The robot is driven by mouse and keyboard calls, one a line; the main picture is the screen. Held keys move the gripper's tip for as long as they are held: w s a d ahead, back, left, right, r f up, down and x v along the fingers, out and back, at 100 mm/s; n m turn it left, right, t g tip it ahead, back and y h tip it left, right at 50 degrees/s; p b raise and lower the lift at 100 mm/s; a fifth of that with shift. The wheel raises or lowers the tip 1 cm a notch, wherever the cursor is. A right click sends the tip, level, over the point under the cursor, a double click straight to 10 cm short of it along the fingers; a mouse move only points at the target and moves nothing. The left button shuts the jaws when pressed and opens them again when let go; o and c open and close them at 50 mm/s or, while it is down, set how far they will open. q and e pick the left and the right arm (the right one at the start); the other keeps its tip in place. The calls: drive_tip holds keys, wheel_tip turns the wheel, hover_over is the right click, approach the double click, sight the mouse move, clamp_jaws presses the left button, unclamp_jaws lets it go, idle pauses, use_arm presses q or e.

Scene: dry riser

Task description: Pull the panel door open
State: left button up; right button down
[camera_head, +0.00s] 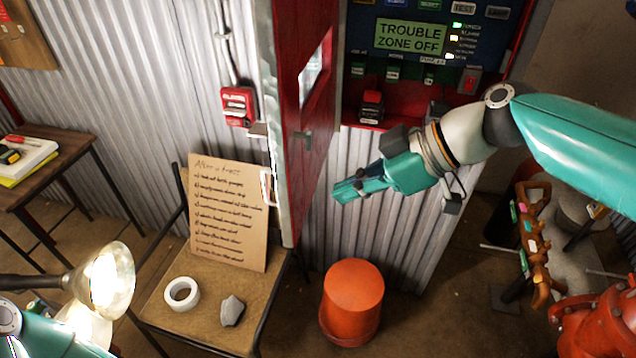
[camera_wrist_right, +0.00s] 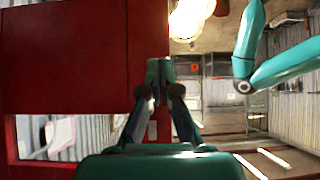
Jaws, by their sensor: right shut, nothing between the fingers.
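The red panel door (camera_head: 312,165) stands swung out from the red-framed alarm panel (camera_head: 410,38), seen at a steep angle. It has a window and a small grey latch (camera_head: 303,134). A pale loop-shaped handle (camera_head: 267,187) shows at its left edge. My right gripper (camera_head: 340,193) is shut and empty, just right of the door, on the side facing the panel. In the right wrist view the shut fingertips (camera_wrist_right: 160,68) appear at the edge of the red door (camera_wrist_right: 65,65); contact cannot be told. My left gripper is out of view; part of my left arm shows at bottom left.
A chair (camera_head: 160,315) holds a cardboard sign (camera_head: 228,215), a tape roll (camera_head: 182,293) and a grey stone (camera_head: 232,310). A lit lamp (camera_head: 110,280) is at lower left, red pipework (camera_head: 600,325) at lower right.

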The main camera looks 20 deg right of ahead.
sight(295, 199)
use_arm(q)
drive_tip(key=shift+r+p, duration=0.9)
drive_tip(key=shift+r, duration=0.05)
use_arm(e)
drive_tip(key=shift+w+a+f, duration=0.2)
drive_tip(key=shift+w+a, duration=0.25)
drive_tip(key=shift+a, duration=0.3)
drive_tip(key=shift+w+a+f, duration=0.15)
drive_tip(key=shift+w+a, duration=0.3)
drive_tip(key=shift+a, duration=0.3)
drive_tip(key=shift+w+a+f, duration=0.2)
drive_tip(key=shift+w+a, duration=0.25)
drive_tip(key=shift+a, duration=0.3)
